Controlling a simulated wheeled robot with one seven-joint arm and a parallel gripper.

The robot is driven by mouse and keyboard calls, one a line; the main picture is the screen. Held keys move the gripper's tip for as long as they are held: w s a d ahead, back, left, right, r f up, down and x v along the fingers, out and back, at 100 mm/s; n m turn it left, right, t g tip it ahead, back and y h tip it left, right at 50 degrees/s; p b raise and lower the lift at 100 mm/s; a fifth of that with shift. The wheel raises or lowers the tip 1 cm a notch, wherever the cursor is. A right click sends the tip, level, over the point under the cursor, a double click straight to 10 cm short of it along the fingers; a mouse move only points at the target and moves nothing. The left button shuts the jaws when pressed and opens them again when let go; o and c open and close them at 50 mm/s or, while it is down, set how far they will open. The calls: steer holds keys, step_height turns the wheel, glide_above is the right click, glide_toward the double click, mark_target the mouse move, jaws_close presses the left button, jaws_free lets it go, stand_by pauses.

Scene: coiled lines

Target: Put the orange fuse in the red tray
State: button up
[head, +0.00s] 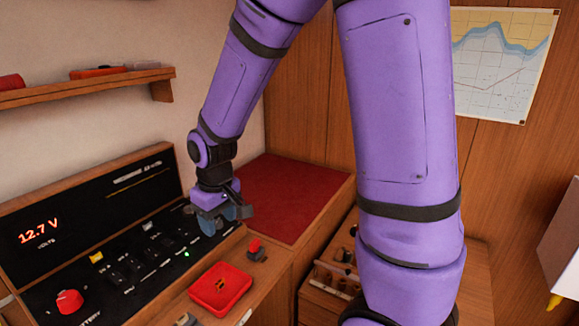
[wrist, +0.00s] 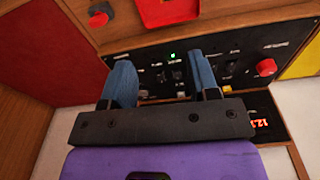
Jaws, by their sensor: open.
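The red tray (head: 205,299) sits on the wooden ledge in front of the black panel. A small orange-and-dark item (head: 220,285) shows inside it; it is too small to tell whether it is the orange fuse. The wrist view shows part of the tray (wrist: 168,12) at the top edge, cut off. My gripper (head: 222,220) is open above the panel's right end, behind the tray and apart from it. In the wrist view my gripper (wrist: 161,82) has its blue fingers spread, with panel switches between and beyond them and nothing held.
The black panel (head: 125,232) carries a red knob (head: 69,301), a yellow piece (head: 96,257) and several switches. A red-topped knob (head: 256,250) stands right of the tray. The red surface (head: 290,195) behind is clear. A shelf (head: 85,88) hangs at upper left.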

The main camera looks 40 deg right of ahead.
steer(key=s+d+r+m+t, duration=0.1)
steer(key=s+d+r+t, duration=0.1)
steer(key=s+r, duration=0.7)
steer(key=s+d+r+m+t, duration=0.1)
steer(key=s+d+r+t, duration=0.1)
steer(key=s+r, duration=0.8)
steer(key=shift+s+d+m, duration=0.25)
steer(key=shift+d+m, duration=0.15)
steer(key=shift+d, duration=0.15)
